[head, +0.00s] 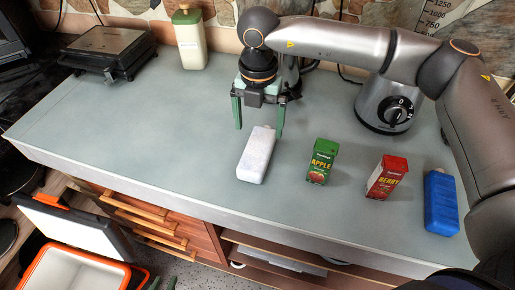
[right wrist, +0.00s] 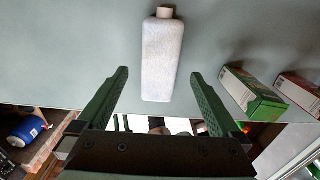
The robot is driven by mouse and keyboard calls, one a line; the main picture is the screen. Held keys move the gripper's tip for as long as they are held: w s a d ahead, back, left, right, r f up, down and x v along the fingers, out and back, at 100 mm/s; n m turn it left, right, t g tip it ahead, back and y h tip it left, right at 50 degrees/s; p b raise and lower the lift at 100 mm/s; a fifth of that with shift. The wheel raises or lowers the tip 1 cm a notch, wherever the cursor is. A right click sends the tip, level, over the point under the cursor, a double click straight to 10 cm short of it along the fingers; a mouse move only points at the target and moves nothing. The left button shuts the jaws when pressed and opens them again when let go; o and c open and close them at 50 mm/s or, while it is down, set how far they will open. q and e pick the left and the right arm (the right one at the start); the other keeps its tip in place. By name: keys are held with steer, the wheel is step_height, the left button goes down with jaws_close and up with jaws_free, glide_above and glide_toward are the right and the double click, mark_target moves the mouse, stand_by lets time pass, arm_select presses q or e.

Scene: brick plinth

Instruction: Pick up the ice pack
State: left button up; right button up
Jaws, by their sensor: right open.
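A white, speckled, block-shaped pack (head: 256,155), seemingly the ice pack, lies on the grey counter (head: 180,120). In the right wrist view the pack (right wrist: 162,55) shows a small white cap at its far end. A blue pack-shaped item (head: 441,203) with a pale cap lies at the counter's right; I cannot rule it out as the ice pack. My right gripper (head: 259,129) is open and empty, its green fingers above the counter by the white pack's back end. In the right wrist view the pack lines up between the fingers, beyond their tips.
A green apple juice box (head: 321,162) and a red berry juice box (head: 386,177) stand right of the white pack. A blender base (head: 388,104), a bottle (head: 189,40) and a grill (head: 106,50) stand behind. An open orange cooler (head: 75,268) is below.

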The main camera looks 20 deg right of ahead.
mark_target(258, 147)
step_height(258, 147, down, 3)
steer(key=shift+r, duration=0.1)
steer(key=f, duration=0.1)
steer(key=f+p, duration=0.1)
steer(key=f, duration=0.2)
steer(key=shift+s+a+f, duration=0.15)
steer(key=shift+s, duration=0.25)
steer(key=shift+f, duration=0.4)
steer(key=shift+w, duration=0.1)
jaws_close()
